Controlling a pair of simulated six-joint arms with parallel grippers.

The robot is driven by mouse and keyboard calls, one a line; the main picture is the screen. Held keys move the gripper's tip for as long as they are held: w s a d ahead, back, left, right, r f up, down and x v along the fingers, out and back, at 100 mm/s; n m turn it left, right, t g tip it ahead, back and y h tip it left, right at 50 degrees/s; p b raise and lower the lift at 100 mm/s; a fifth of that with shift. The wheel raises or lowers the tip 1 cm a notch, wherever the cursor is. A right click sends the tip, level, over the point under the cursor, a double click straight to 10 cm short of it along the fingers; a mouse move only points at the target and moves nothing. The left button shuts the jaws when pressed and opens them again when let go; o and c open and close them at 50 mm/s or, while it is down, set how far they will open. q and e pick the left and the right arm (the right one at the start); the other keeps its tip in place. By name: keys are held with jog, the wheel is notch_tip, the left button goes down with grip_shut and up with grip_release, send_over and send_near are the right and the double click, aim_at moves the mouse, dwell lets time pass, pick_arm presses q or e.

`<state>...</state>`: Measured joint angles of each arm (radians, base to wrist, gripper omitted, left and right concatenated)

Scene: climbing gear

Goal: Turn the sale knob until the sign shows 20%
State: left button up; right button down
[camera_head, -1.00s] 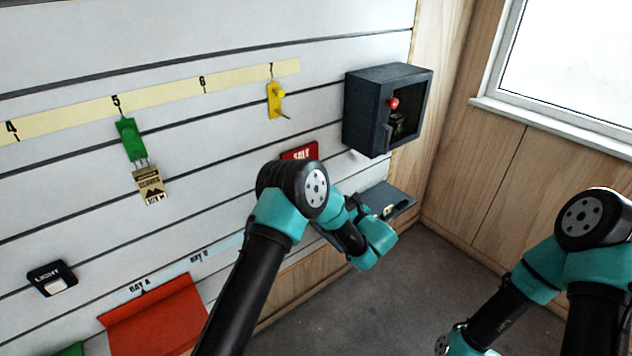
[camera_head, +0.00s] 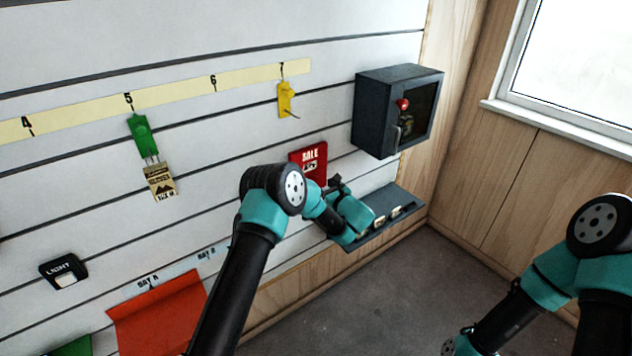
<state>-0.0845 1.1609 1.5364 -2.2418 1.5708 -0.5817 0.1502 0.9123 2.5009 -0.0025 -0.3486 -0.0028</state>
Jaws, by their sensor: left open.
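The red sale sign (camera_head: 310,152) hangs on the slatted wall, right of centre. It bears the word SALE, with a small white figure plate below that is too small and blurred to read surely. My left arm covers the area under the sign, and I cannot make out the sale knob. My left gripper (camera_head: 336,182) is open, just below and right of the sign, its dark fingers small and partly hidden by my wrist. I cannot tell whether it touches anything. My right arm comes in at the lower right, with its gripper out of view.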

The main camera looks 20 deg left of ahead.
aim_at(316, 180)
pick_arm(q)
jog(key=x, duration=0.5)
jog(key=shift+a, duration=0.15)
jog(key=shift+c, duration=0.3)
jog(key=c, duration=0.8)
jog(key=shift+c, duration=0.2)
